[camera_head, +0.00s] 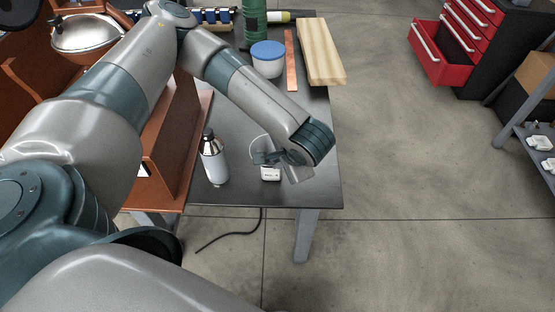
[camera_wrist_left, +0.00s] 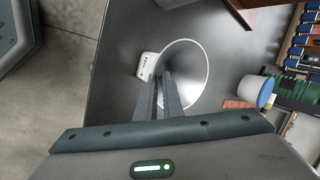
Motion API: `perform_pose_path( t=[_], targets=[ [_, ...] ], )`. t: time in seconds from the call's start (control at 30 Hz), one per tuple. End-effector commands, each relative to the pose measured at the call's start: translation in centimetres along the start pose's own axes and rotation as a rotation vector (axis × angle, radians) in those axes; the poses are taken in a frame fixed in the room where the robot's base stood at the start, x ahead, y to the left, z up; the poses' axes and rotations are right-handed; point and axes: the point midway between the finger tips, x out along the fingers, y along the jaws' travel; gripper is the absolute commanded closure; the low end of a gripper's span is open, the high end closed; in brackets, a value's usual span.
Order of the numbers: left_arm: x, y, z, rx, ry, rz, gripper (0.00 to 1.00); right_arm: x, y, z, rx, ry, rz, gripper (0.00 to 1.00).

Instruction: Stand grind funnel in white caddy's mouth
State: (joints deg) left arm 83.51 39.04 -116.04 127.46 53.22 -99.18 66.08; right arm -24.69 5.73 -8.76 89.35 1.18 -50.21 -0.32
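The grind funnel (camera_wrist_left: 192,73) shows in the left wrist view as a pale round rim around a grey inside. In the head view only a thin pale arc of its rim (camera_head: 251,144) shows beside my left gripper (camera_head: 268,158). The two fingers of my left gripper (camera_wrist_left: 166,78) are close together across the funnel's near side and appear shut on it. A small white box (camera_head: 270,174) with dark marks lies just below the gripper. A white round tub with a blue top (camera_head: 267,60) stands farther back. I cannot tell which of these is the caddy. My right gripper is out of view.
A copper strip (camera_head: 291,62), a wooden board (camera_head: 318,52) and a green cylinder (camera_head: 254,22) are at the back. The table's right edge is close to the gripper.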

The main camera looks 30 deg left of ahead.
Motion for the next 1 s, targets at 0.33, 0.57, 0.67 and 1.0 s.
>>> perform_pose_path(
  t=[0.33, 0.57, 0.67, 1.0],
  targets=[
    [-1.1, 0.0, 0.2, 0.006, -0.004, 0.012, 0.79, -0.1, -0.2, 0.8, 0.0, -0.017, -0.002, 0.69],
    [-5.5, -0.3, 0.1, 0.004, 0.0, 0.009, 0.79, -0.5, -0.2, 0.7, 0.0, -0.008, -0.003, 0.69],
    [-7.6, -0.3, 0.0, 0.005, 0.0, 0.008, 0.79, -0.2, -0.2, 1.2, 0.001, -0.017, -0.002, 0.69],
    [-12.3, -0.4, 0.0, 0.003, -0.001, 0.007, 0.79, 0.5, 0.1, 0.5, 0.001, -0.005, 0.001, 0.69]
  ],
)
